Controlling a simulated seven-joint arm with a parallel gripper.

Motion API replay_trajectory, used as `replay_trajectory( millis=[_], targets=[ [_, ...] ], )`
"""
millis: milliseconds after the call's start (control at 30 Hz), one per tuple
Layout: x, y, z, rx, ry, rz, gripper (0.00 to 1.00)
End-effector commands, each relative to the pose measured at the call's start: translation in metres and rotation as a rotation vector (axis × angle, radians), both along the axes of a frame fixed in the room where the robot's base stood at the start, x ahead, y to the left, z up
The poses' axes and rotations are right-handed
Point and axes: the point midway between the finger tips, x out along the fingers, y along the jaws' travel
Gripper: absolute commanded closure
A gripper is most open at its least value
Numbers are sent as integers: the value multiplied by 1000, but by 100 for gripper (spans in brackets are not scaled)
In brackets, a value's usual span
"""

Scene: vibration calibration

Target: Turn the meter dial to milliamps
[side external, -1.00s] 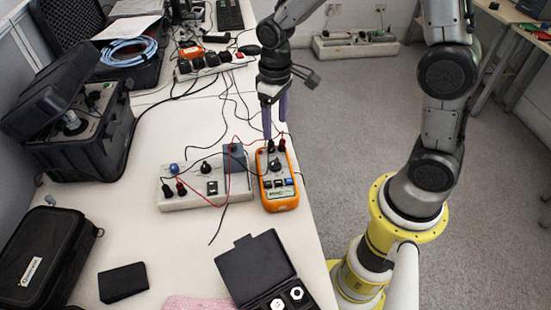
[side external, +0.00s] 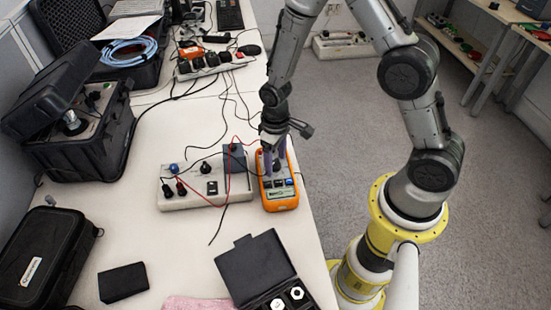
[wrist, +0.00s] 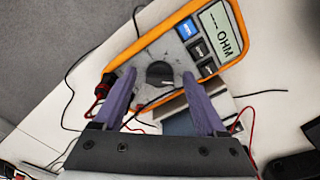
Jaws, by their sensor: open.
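The orange meter (side external: 281,203) lies on the white table near its right edge. In the wrist view the meter (wrist: 146,42) shows its black round dial (wrist: 159,74), and its display (wrist: 221,30) reads OHM. A red plug and a black plug sit at the end of the meter near my gripper. My gripper (wrist: 159,80) is open, with its purple fingers on either side of the dial in the picture. Whether they touch it I cannot tell. In the side view my gripper (side external: 273,165) points down over the meter and hides the dial.
A grey box (side external: 207,190) with knobs and leads stands close on the meter's left. An open black case (side external: 255,266) lies in front. Red and black leads (side external: 232,120) run across the table behind the meter.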

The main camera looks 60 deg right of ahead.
Motion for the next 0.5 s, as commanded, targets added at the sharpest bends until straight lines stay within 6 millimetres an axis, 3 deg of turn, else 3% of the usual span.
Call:
replay_trajectory(
  millis=[267, 500],
  targets=[
    [0, 0, -2, 0, 1, 0, 26],
    [0, 0, -1, 0, 0, 0, 68]
  ],
)
